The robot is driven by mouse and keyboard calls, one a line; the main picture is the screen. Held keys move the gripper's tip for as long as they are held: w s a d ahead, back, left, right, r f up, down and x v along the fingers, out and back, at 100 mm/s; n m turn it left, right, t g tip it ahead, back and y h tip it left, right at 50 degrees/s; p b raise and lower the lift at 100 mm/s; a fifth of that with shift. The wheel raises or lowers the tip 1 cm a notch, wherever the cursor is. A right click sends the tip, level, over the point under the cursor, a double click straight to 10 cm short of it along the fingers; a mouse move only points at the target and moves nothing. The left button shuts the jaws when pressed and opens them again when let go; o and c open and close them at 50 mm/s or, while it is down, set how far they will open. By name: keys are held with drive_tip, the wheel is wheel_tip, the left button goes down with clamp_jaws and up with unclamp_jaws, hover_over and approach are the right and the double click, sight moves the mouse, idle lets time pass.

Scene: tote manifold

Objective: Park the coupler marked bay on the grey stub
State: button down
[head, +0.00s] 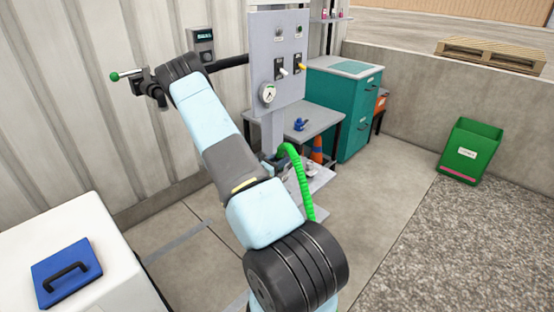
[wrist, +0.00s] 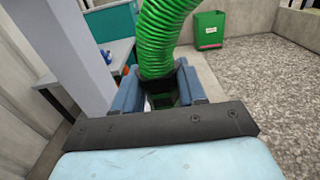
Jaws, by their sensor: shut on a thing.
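A ribbed green hose (head: 300,180) hangs beside the panel post and bends down past a low shelf. In the wrist view the hose (wrist: 165,35) runs up out of the picture from between the blue fingers of my gripper (wrist: 168,84). The gripper is shut on the coupler at the hose's end, which is mostly hidden between the fingers. In the head view my arm covers most of the gripper. I cannot read a bay mark on the coupler, and I cannot make out the grey stub with certainty.
A grey panel (head: 277,55) with switches and a gauge stands behind my arm. Near it are a grey table (head: 318,118), a teal cabinet (head: 342,105), an orange cone (head: 317,150) and a low shelf (head: 318,180). A green bin (head: 469,150) stands right. The floor between is clear.

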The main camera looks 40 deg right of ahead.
drive_tip(key=shift+f, duration=3.75)
drive_tip(key=c, duration=0.6)
unclamp_jaws()
drive_tip(key=shift+o, duration=0.2)
drive_tip(key=shift+f, duration=0.1)
drive_tip(key=s+a, duration=0.1)
drive_tip(key=a, duration=1.3)
drive_tip(key=shift+d, duration=0.1)
